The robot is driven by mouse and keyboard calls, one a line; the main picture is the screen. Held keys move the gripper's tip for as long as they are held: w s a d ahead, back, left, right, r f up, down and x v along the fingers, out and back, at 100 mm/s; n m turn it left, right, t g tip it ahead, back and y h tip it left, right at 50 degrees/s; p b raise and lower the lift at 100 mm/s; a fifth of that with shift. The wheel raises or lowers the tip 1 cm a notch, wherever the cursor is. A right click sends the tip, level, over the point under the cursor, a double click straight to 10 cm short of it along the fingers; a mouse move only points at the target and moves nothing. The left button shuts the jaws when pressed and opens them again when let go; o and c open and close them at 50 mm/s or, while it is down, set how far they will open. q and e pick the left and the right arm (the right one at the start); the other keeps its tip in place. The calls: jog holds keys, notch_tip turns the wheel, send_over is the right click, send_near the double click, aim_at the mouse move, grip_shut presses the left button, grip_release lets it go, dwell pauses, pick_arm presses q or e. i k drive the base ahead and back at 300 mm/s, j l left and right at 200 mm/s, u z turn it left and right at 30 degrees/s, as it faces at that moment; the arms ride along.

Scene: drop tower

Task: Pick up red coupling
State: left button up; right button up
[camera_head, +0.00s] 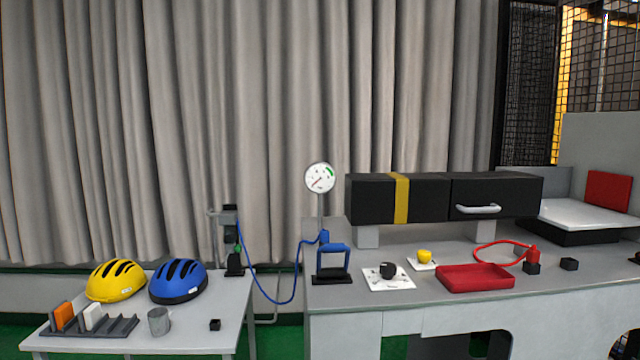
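A small red coupling (533,254) stands upright on a small black block (532,268) on the right-hand grey bench (440,312). A thin red hose (487,244) loops from beside it to the left, behind a red tray (475,278). The coupling is clear of any gripper. Neither of my grippers shows in the head view.
A black cabinet (420,199) with a handle stands behind the coupling. A small black block (569,264) sits to its right. A yellow piece (425,256), a gauge (319,178) and a blue-handled device (333,262) are further left. Helmets lie on the left table (220,335).

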aim_at(533, 257)
jog(key=z, duration=1.3)
jog(key=i+l+u, duration=0.1)
jog(key=i+l, duration=0.35)
jog(key=l, duration=0.25)
jog(key=i+l+u, duration=0.15)
jog(key=l, duration=0.2)
jog(key=i+l+u, duration=0.1)
jog(key=i+l, duration=0.15)
jog(key=l, duration=0.15)
jog(key=i+l, duration=0.2)
jog(key=l, duration=0.2)
jog(key=i+l+u, duration=0.15)
jog(key=l, duration=0.25)
